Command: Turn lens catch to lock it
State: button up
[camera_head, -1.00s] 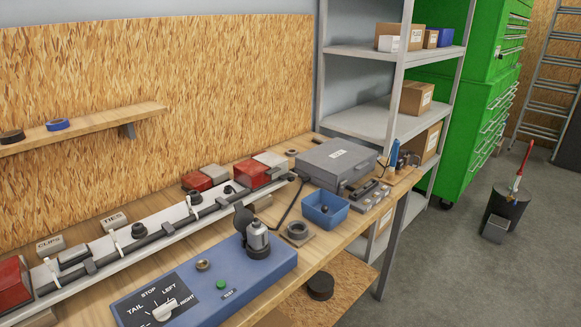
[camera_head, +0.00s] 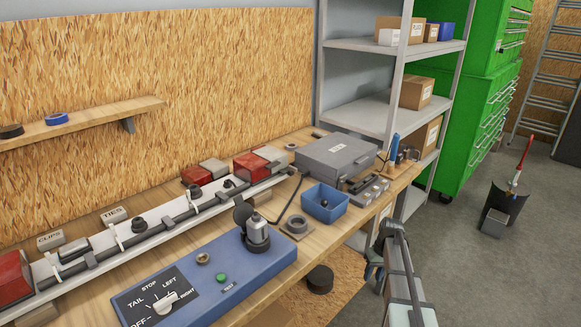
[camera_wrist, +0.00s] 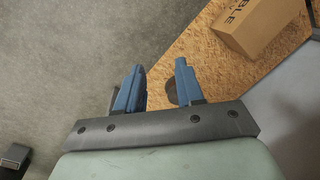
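A long pale trailer light bar (camera_head: 150,217) lies along the back of the bench. Red lenses sit at its near left end (camera_head: 12,279) and far right end (camera_head: 250,166); another red block (camera_head: 196,175) lies behind it. I cannot tell which part is the lens catch. My gripper (camera_head: 376,262) is off the bench's front edge at the right, far from the bar. In the wrist view its two blue fingers (camera_wrist: 160,70) are apart with nothing held.
A blue control box (camera_head: 205,275) with a selector dial stands in front of the bar. A blue bin (camera_head: 325,203), grey case (camera_head: 336,158) and small metal parts crowd the bench's right end. A lower wooden shelf (camera_wrist: 205,58) carries a cardboard box (camera_wrist: 254,25). The floor at right has free room.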

jog(key=w+d+r+t, duration=0.1)
jog(key=w+d+r, duration=0.25)
jog(key=r, duration=0.45)
jog(key=w+d+r+n, duration=0.1)
jog(key=w+d+r, duration=0.1)
jog(key=w+r, duration=0.35)
jog(key=w+d+r+t, duration=0.1)
jog(key=w+d+r, duration=0.15)
jog(key=r, duration=0.65)
notch_tip(320, 180, up, 23)
jog(key=n+g+h, duration=0.1)
jog(key=n+h, duration=0.1)
jog(key=n, duration=0.5)
send_over(291, 166)
notch_tip(291, 166, down, 13)
jog(key=shift+w+a+r, duration=0.1)
jog(key=shift+w, duration=0.05)
grip_shut()
